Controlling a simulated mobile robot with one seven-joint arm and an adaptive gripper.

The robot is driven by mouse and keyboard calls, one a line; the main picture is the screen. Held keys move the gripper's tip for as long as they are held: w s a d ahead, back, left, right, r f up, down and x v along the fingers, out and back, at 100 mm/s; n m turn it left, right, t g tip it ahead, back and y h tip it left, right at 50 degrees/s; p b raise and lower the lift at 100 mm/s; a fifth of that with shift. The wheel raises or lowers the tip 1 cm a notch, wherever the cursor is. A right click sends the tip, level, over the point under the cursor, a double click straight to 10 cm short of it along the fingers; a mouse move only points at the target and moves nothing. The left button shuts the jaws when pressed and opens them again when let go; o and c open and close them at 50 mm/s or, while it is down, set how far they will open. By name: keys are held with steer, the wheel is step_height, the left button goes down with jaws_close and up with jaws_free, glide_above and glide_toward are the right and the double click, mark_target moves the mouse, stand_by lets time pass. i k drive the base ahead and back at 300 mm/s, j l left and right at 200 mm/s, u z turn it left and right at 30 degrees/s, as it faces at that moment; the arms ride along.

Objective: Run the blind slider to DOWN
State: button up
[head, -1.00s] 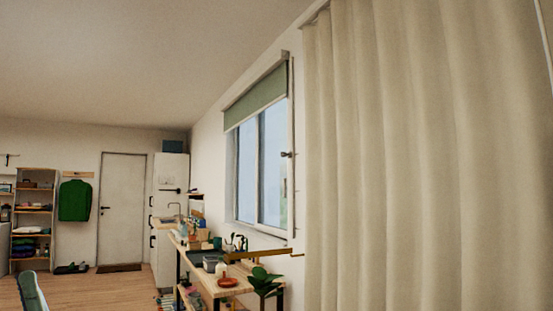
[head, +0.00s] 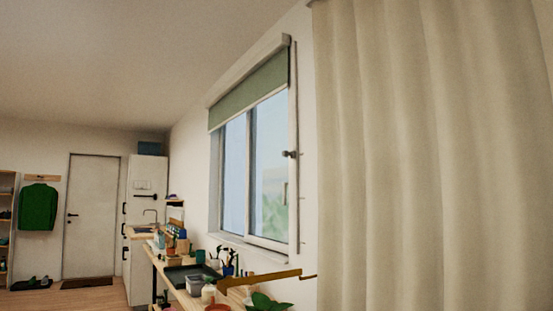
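The window blind (head: 250,85) is a green roller blind. It covers about the top quarter of the window (head: 250,165), and clear glass shows below it. A vertical rail (head: 294,200) runs down the window's right side. A small dark knob (head: 290,154) sits on it in the upper half; I cannot tell for sure that this is the blind slider. Small marks show on the wall beside the rail, too small to read. My gripper is not in the head view.
A large beige curtain (head: 430,160) fills the right side. Below the window a wooden table (head: 160,265) holds a dark tray (head: 188,274), pots and a leafy plant (head: 266,302). A door (head: 92,215) and a green garment (head: 39,206) are at the far left, with wood floor in front.

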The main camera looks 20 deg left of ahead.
mark_target(286, 154)
steer(key=i+j, duration=0.5)
steer(key=j, duration=0.15)
steer(key=i+j+u, duration=0.1)
steer(key=i+j, duration=0.45)
steer(key=j, duration=0.15)
